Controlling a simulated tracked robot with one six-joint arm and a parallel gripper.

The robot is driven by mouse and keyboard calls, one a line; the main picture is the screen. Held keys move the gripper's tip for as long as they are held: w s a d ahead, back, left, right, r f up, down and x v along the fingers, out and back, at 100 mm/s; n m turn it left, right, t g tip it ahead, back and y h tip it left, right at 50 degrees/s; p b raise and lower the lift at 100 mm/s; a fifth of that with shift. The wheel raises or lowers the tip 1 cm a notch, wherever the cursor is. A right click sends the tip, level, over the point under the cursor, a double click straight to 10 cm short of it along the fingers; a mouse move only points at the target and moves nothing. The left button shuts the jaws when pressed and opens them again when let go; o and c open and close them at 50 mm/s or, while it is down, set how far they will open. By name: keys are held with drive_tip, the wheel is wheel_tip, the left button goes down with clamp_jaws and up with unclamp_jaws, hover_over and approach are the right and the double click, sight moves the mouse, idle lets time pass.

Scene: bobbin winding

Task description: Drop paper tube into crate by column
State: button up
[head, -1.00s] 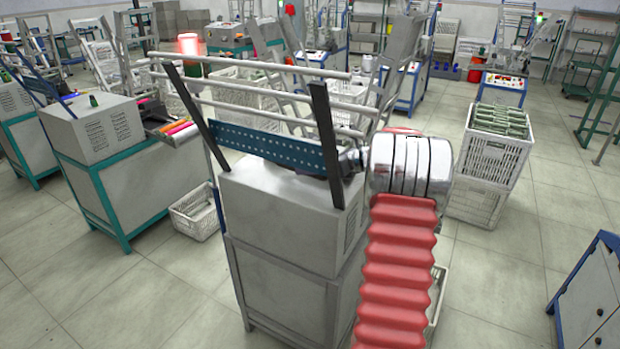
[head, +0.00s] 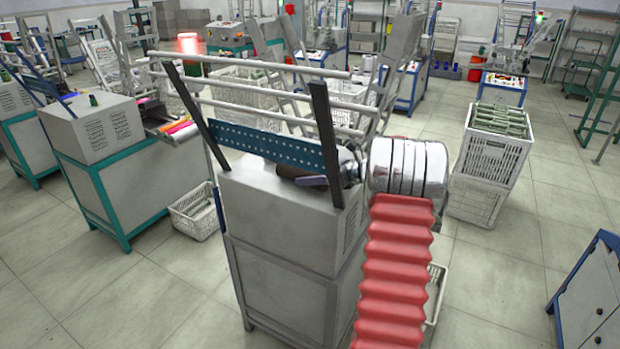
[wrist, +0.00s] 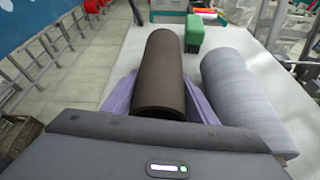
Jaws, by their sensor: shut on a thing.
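In the wrist view, a dark brown paper tube (wrist: 162,65) lies lengthwise between the purple fingers of my gripper (wrist: 160,95), which is shut on it. Its hollow near end faces the camera. A white crate (head: 196,214) with some contents stands on the floor left of this machine. Another crate (head: 437,290) is partly hidden behind my red arm sleeve. I cannot tell which crate is by the column.
A grey-blue roll (wrist: 247,100) lies close right of the tube, with a green block (wrist: 194,33) beyond. The grey machine (head: 285,220) carries a blue perforated plate (head: 265,147) and white rails. Stacked crates (head: 490,158) with green items stand right. Floor between is open.

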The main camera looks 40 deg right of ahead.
drive_tip(key=o, duration=1.1)
drive_tip(key=shift+s+d+r, duration=0.1)
drive_tip(key=shift+s, duration=0.05)
drive_tip(key=v, duration=1.1)
drive_tip(key=shift+s+d+r, duration=0.1)
drive_tip(key=shift+s+r, duration=0.05)
drive_tip(key=shift+s, duration=0.15)
